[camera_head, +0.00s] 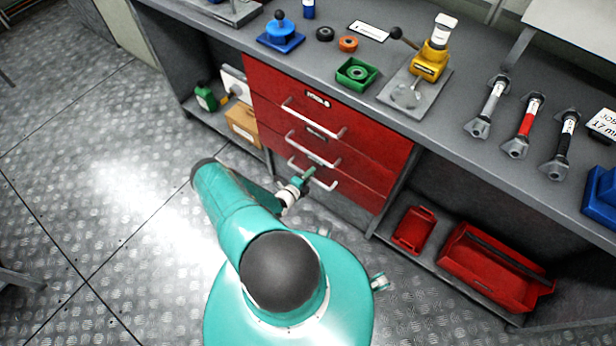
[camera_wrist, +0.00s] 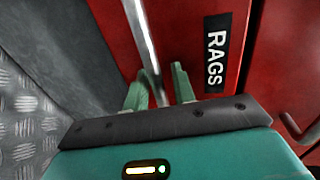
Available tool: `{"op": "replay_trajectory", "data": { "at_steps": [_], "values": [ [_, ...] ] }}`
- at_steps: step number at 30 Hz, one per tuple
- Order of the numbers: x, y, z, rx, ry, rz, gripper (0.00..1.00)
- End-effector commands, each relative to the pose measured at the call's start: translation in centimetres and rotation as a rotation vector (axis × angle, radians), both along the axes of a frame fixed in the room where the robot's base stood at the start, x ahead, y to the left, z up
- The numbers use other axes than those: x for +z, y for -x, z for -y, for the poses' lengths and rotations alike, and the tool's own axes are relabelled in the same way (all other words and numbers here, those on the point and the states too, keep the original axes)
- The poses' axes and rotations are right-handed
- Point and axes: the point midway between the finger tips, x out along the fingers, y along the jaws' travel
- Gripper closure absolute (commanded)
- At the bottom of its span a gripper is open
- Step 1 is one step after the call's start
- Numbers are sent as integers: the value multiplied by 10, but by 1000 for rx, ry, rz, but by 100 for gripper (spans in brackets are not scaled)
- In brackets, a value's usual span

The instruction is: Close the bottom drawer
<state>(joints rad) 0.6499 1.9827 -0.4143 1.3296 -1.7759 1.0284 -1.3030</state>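The red drawer unit has three stacked drawers. The bottom drawer (camera_head: 350,187) is the lowest red front in the head view; I cannot tell how far it stands out. Its handle (camera_head: 329,185) is a pale bar. My gripper (camera_head: 306,177) is at this handle, on its left half. In the wrist view, a drawer front with a "RAGS" label (camera_wrist: 216,55) is close ahead, and its metal handle (camera_wrist: 142,40) runs between the two green fingers of my gripper (camera_wrist: 160,85). The fingers are apart, with a gap visible beside the bar.
The upper drawers (camera_head: 290,90) look flush above. Red trays (camera_head: 495,270) lie on the low shelf at right; a cardboard box (camera_head: 243,124) and green can (camera_head: 206,97) are at left. The grey worktop (camera_head: 450,110) overhangs with tools. The metal floor (camera_head: 110,190) at left is clear.

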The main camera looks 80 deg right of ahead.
Motion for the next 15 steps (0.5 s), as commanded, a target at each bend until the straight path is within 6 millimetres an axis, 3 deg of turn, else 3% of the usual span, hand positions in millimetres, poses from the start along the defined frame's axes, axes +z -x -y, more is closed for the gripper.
{"op": "replay_trajectory", "data": {
  "at_steps": [10, 15],
  "values": [
    [0, -2, -3, 1, -2, 1, 71],
    [3, -11, -19, 4, -2, 1, 71]
  ]
}}
